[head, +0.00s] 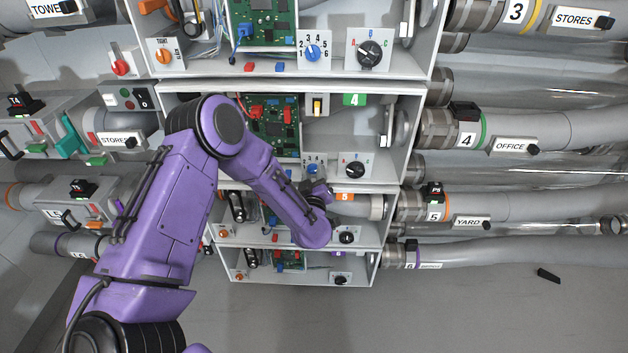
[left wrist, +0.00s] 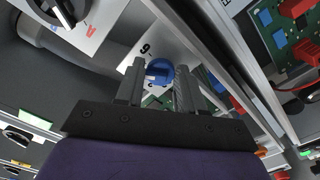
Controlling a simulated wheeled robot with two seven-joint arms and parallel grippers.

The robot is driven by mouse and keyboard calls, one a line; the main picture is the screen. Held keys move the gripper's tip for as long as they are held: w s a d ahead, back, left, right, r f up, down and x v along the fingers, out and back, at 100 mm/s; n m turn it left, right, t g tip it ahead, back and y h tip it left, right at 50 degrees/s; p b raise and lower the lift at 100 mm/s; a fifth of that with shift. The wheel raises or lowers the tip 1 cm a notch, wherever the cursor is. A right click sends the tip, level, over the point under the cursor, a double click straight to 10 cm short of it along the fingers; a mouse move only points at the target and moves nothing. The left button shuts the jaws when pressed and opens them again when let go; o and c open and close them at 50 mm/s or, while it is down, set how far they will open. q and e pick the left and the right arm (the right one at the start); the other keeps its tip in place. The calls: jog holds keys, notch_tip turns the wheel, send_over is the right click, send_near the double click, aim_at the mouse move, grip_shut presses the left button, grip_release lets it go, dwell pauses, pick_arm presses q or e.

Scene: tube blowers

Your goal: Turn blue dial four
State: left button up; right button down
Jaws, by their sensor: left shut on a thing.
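The blue dial of module four (head: 312,171) sits on a white numbered plate on the front of the module with the green "4" label (head: 354,100). My left arm reaches across from the left, and my left gripper (head: 316,184) is at this dial from below. In the left wrist view the blue dial (left wrist: 159,72) lies between the two dark fingers of my left gripper (left wrist: 157,78), which are shut on it. A "6" shows on the plate beside it; the pointer's exact setting is hard to read. My right gripper is not in view.
A black A-lettered dial (head: 354,167) is right of the blue one, and also shows in the left wrist view (left wrist: 65,10). A similar module with another blue dial (head: 312,53) is above. Module five (head: 345,197) is just below. Grey tubes (head: 580,130) run off right.

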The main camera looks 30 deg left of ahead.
pick_arm(q)
jog(key=n+b, duration=0.2)
jog(key=n, duration=0.2)
jog(key=shift+r+n+b, duration=0.15)
jog(key=shift+n+b, duration=0.45)
jog(key=shift+n, duration=1)
jog(key=o, duration=1)
jog(key=shift+w, duration=0.1)
jog(key=shift+o, duration=0.2)
jog(key=b+v, duration=0.2)
jog(key=v, duration=0.8)
jog(key=shift+s, duration=0.25)
